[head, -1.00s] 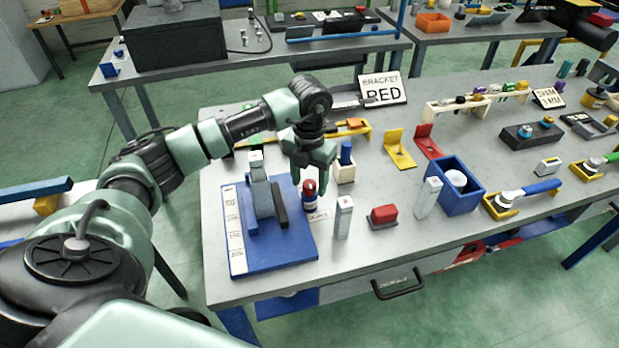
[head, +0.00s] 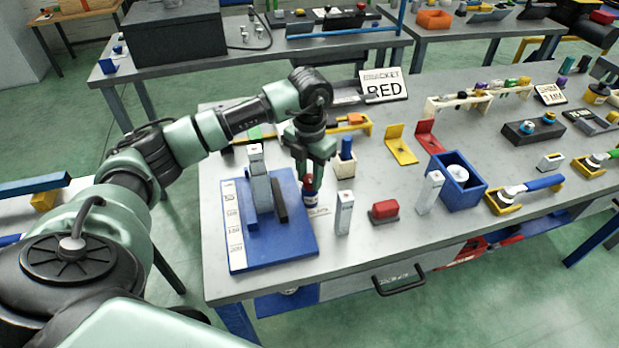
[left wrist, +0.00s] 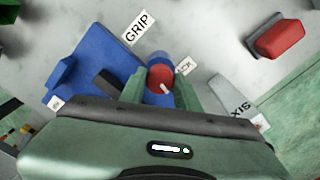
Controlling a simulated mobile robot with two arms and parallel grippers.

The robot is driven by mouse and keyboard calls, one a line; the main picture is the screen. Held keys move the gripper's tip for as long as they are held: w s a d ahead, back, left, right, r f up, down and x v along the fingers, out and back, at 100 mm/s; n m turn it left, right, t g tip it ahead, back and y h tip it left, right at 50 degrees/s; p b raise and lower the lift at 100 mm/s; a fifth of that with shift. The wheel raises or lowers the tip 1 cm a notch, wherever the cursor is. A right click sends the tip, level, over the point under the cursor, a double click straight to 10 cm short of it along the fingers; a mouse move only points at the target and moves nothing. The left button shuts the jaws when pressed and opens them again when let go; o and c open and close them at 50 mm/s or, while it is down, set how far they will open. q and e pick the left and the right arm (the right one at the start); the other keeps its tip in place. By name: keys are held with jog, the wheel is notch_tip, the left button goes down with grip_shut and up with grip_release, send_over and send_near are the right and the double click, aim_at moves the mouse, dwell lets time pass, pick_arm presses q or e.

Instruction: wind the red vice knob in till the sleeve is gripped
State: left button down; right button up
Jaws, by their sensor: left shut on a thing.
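The red vice knob (head: 308,184) stands on a blue post beside the right edge of the vice's blue base plate (head: 290,245). My left gripper (head: 309,178) points down at the knob from above and is shut on it. In the left wrist view the knob (left wrist: 160,78) shows between the two fingers. On the plate, a tall grey-blue piece (head: 262,192), which may be the sleeve, stands between a blue block (head: 249,207) and a black bar (head: 280,201). I cannot tell whether the bar touches it. My right gripper is not in view.
A white marked strip (head: 235,225) runs along the plate's left edge. A pale upright block (head: 344,213), a red block (head: 384,210) and a blue open box (head: 458,183) stand to the right. A small holder (head: 345,165) is close to my left gripper.

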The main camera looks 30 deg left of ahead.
pick_arm(q)
jog(key=m+b, duration=0.2)
jog(key=shift+w+f+m, duration=0.1)
jog(key=shift+f+m, duration=0.05)
jog(key=shift+m, duration=0.25)
jog(key=m+b, duration=0.2)
jog(key=m, duration=0.1)
jog(key=shift+m, duration=0.3)
jog(key=m+b, duration=0.2)
jog(key=m, duration=0.1)
jog(key=shift+m, duration=0.3)
jog(key=m+b, duration=0.1)
jog(key=m, duration=0.2)
jog(key=shift+m+b, duration=0.4)
jog(key=m+b, duration=0.1)
jog(key=m, duration=0.2)
jog(key=m+b, duration=0.1)
jog(key=m, duration=0.3)
jog(key=m+b, duration=0.1)
jog(key=m, duration=0.3)
jog(key=shift+m+b, duration=0.3)
jog(key=shift+m, duration=0.8)
